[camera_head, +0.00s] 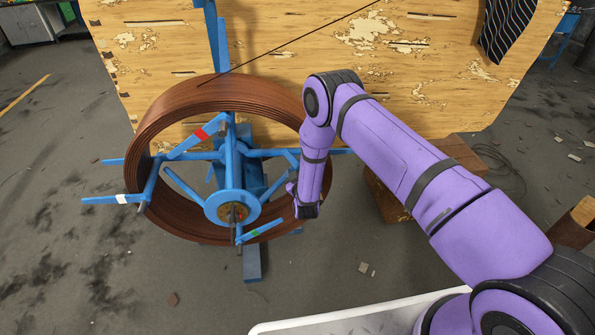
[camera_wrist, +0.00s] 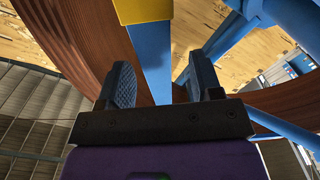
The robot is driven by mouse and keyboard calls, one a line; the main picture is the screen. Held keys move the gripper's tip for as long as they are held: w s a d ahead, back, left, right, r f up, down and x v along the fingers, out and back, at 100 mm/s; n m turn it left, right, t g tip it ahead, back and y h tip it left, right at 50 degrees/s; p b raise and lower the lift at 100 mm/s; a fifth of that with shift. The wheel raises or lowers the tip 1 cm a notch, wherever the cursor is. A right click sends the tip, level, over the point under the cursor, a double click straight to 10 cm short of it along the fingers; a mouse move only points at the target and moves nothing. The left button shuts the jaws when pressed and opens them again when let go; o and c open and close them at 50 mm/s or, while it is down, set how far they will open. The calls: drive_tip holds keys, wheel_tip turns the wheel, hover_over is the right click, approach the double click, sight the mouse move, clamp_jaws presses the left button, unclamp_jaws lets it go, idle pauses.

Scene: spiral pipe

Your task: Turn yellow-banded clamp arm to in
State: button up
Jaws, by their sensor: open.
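The yellow-banded clamp arm shows in the wrist view as a blue bar (camera_wrist: 153,60) with a yellow band (camera_wrist: 143,10) near the top. My gripper (camera_wrist: 160,68) is open, with one finger on each side of this bar in the picture. A gap shows between the bar and the right finger; contact at the left finger is unclear. In the head view my purple arm hides the yellow band.
Other clamp arms carry a red band (camera_head: 202,134), a white band (camera_head: 122,199) and a green band (camera_head: 254,233). A large worn wooden panel (camera_head: 290,70) stands behind the coil. A wooden box (camera_head: 385,197) stands right of my gripper. The floor at left is mostly open.

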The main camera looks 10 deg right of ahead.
drive_tip(key=s, duration=1)
drive_tip(key=shift+s, duration=0.4)
